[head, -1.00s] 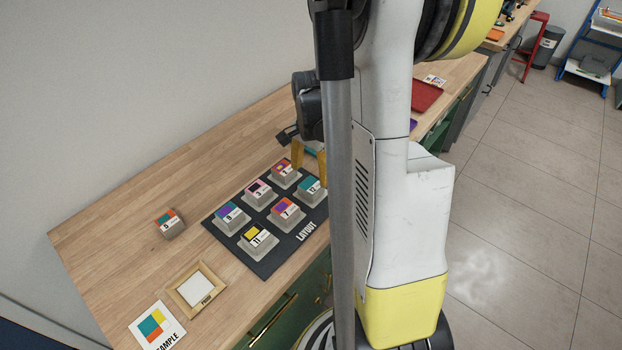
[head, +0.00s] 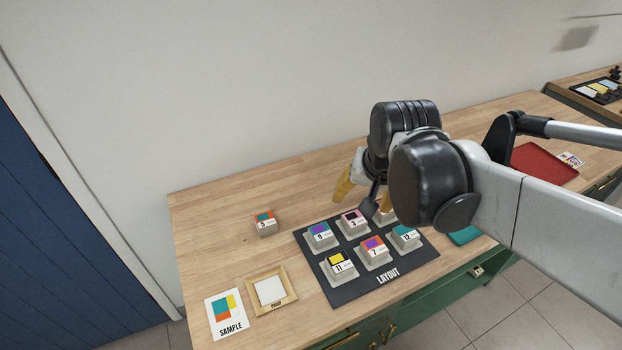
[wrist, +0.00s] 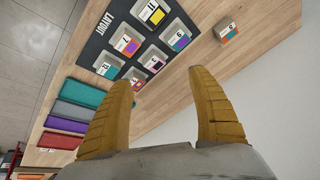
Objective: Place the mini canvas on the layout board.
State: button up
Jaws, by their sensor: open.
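A loose mini canvas block (head: 265,224) with an orange and teal top and a number label stands on the wooden bench, left of the layout board. It also shows at the upper right of the wrist view (wrist: 229,31). The black layout board (head: 350,293) bears several similar numbered blocks in two rows; my gripper partly hides one at the back right. My gripper (head: 364,194) is open and empty, above the back of the board. In the wrist view its yellow fingers (wrist: 161,80) are spread apart with nothing between them.
A sample card (head: 228,314) and a wooden proof frame (head: 290,297) lie at the bench's front left. A red tray (head: 543,163) lies right, behind my arm. Several coloured pads (wrist: 84,118) lie beside the board. The bench around the loose block is clear.

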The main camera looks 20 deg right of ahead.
jog(key=s+a+r+n+t+y, duration=0.1)
jog(key=s+a+n+t, duration=0.2)
jog(key=a+n, duration=0.3)
jog(key=shift+s+a+r, duration=0.2)
jog(key=shift+s+a, duration=0.35)
jog(key=shift+a, duration=0.5)
jog(key=shift+f+b, duration=0.45)
